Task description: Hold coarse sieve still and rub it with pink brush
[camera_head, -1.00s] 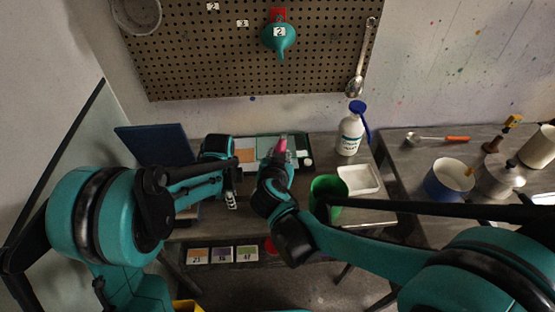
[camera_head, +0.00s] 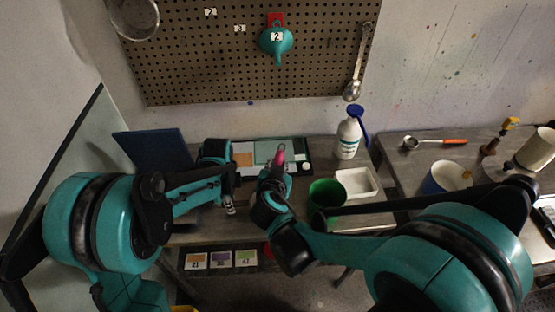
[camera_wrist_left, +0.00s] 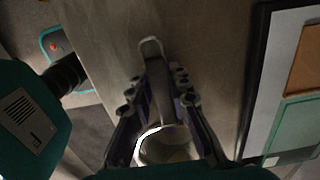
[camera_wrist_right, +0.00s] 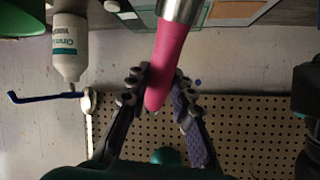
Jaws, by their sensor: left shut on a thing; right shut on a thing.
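My left gripper (camera_head: 230,208) is shut on a dark handle (camera_wrist_left: 157,85), apparently the sieve's. In the left wrist view the handle has a pale loop (camera_wrist_left: 150,47) at its end, and a round pale-rimmed bowl (camera_wrist_left: 165,145) shows between the fingers near the palm; its mesh is unclear. My right gripper (camera_head: 275,172) is shut on the pink brush (camera_wrist_right: 166,62). Its pink handle end also shows in the head view (camera_head: 280,153). A metal collar (camera_wrist_right: 180,9) is at the picture's top edge; its bristles are out of view.
A round strainer (camera_head: 134,16) hangs on the pegboard (camera_head: 200,75). Behind the grippers lies a dark tray of coloured panels (camera_head: 297,145). A white bottle (camera_head: 347,140), a white dish (camera_head: 358,182) and a green cup (camera_head: 325,192) stand right of my right gripper.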

